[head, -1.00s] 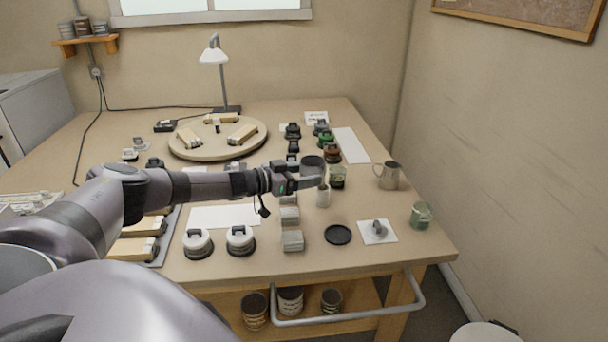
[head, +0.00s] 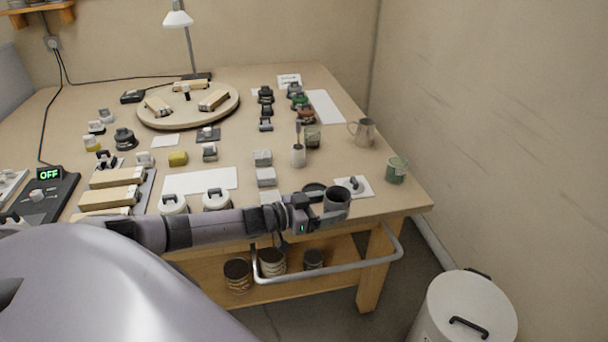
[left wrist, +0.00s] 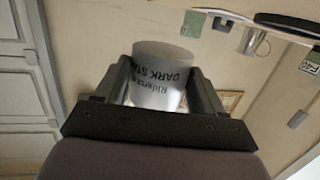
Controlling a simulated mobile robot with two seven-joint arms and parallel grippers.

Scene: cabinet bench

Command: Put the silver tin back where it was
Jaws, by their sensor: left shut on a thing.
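The silver tin (left wrist: 160,78) is between the fingers of my left gripper (left wrist: 160,95) in the left wrist view, with dark lettering including "DARK" on its side. In the head view the tin (head: 338,201) looks dark grey, open-topped and roughly upright. My left gripper (head: 318,208) is shut on it, over the bench's front right edge. A black round disc (head: 314,189) lies on the bench just behind the gripper, partly hidden by it. My right gripper is not in view.
A white card with a small grey item (head: 354,186) and a green mug (head: 396,170) are right of the tin. Below are a rail (head: 330,268), shelf tins (head: 272,262) and a white bin (head: 465,310).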

